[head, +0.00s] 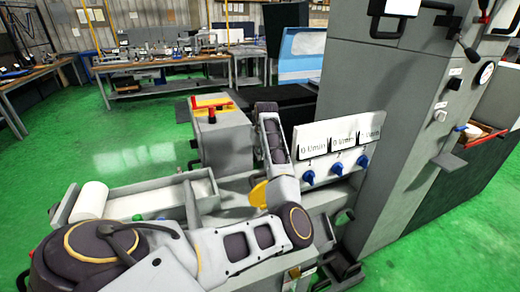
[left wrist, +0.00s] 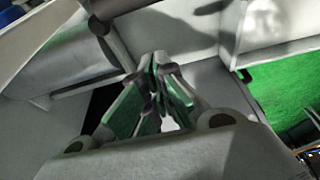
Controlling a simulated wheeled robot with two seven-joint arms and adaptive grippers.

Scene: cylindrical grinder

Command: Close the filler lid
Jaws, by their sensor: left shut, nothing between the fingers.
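In the head view, a yellow rounded piece (head: 258,193) stands at the machine's front, partly covered by my left arm. It may be the filler lid, but I cannot confirm this or how far open it is. My left arm comes in from the lower left and bends upward beside this piece. Its gripper cannot be made out clearly in the head view. In the left wrist view, my left gripper (left wrist: 160,75) is shut and empty, its green-padded fingers together. Grey machine surfaces lie behind it. No lid is clear there. My right gripper is not in view.
A panel with blue knobs (head: 308,177) is right of my arm, beside a tall grey cabinet (head: 400,130). A white roll (head: 90,200) lies at the left by a grey tray (head: 150,200). A grey box (head: 225,140) with red-and-yellow top stands behind. Green floor (head: 130,140) is open left.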

